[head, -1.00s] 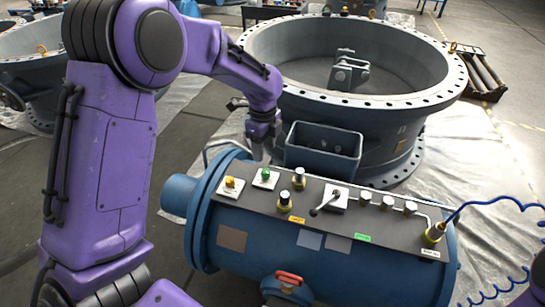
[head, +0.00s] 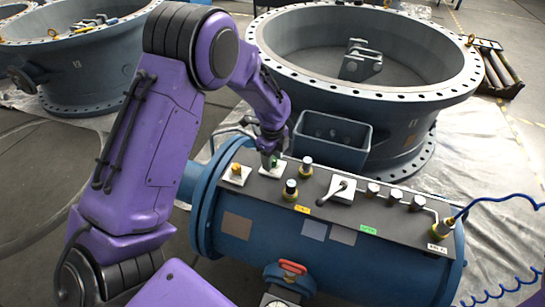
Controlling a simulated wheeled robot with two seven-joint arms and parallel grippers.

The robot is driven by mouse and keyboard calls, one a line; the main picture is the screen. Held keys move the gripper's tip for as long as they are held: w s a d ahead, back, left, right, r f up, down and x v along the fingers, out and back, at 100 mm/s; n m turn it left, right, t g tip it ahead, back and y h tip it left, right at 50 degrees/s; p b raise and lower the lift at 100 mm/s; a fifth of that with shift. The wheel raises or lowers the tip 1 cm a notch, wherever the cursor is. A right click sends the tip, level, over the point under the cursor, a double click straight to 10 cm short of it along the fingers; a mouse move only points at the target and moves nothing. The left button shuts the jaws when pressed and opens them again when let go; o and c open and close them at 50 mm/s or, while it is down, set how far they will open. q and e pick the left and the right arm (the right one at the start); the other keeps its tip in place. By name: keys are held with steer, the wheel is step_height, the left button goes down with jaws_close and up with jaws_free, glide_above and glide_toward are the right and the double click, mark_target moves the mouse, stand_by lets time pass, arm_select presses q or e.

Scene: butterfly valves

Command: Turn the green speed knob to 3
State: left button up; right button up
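The green speed knob (head: 274,161) sits on a white square plate on the dark panel (head: 325,202) atop the blue cylinder. My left gripper (head: 270,158) points down over the knob from above, at its left side. The fingers are small and partly merge with the knob and plate, so I cannot tell whether they touch or close on it. The knob's pointer and scale are too small to read. My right gripper is not in view.
A yellow knob (head: 236,170) on its own plate is just left of the green one. Brass-based fittings (head: 291,188) and a lever switch (head: 341,188) stand to the right. A blue open box (head: 332,141) and large flanged valve ring (head: 370,60) lie behind.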

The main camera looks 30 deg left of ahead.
arm_select(q)
jaws_close()
steer(key=shift+r+n+p, duration=0.2)
steer(key=shift+n+p, duration=0.2)
steer(key=shift+p, duration=0.35)
steer(key=n+p, duration=0.4)
steer(key=shift+r+p, duration=0.1)
steer(key=shift+p, duration=0.3)
steer(key=n+p, duration=0.3)
steer(key=n, duration=0.1)
steer(key=n+p, duration=0.1)
steer(key=n, duration=0.2)
steer(key=shift+p, duration=0.4)
steer(key=n+p, duration=0.1)
steer(key=n, duration=0.2)
steer(key=shift+n, duration=0.4)
steer(key=n+p, duration=0.1)
steer(key=n, duration=0.3)
steer(key=shift+w+p, duration=0.1)
steer(key=shift+p, duration=0.2)
steer(key=shift+n+p, duration=0.3)
steer(key=shift+n, duration=1.7)
